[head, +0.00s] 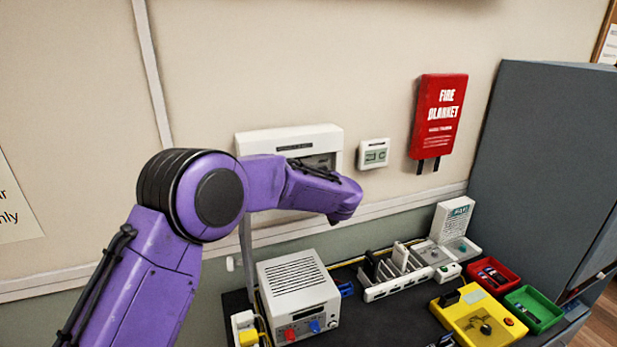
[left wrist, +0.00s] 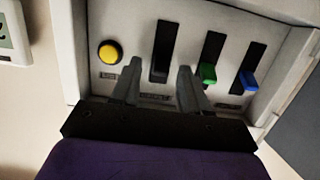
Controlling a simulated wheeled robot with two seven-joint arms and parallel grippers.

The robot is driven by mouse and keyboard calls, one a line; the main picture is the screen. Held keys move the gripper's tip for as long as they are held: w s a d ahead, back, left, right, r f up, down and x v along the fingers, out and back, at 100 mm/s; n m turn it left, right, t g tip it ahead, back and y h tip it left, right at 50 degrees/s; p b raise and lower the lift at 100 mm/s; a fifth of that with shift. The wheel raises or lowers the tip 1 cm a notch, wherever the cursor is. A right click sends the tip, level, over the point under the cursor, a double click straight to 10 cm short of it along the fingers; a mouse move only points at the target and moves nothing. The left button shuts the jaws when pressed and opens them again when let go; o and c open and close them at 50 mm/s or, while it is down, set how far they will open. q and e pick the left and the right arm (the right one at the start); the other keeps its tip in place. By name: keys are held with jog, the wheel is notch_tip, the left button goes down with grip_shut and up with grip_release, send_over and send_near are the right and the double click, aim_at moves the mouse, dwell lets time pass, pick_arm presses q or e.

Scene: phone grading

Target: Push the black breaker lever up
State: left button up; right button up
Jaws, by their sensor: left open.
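The white breaker box (head: 290,137) is on the wall, partly hidden behind my purple left arm in the head view. In the left wrist view, its panel (left wrist: 138,28) has a black slot (left wrist: 163,45), a green lever (left wrist: 208,73) and a blue lever (left wrist: 249,80) in slots of their own, and a yellow button (left wrist: 110,52). I cannot make out the black lever against its dark slot. My left gripper (left wrist: 160,72) is open in front of the panel, its fingers on either side of the black slot's end. Contact cannot be told. The fingers are hidden in the head view.
A thermostat (head: 374,153) and a red fire blanket case (head: 438,116) are on the wall right of the box. Below, the bench holds a white power supply (head: 297,287), a yellow device (head: 478,318) and red (head: 494,275) and green (head: 533,308) trays. A grey cabinet (head: 545,170) stands at right.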

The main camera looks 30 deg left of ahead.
pick_arm(q)
jog(key=b+v, duration=0.4)
jog(key=v, duration=0.6)
jog(key=shift+d, duration=0.2)
jog(key=shift+s, duration=0.15)
jog(key=shift+d, duration=0.1)
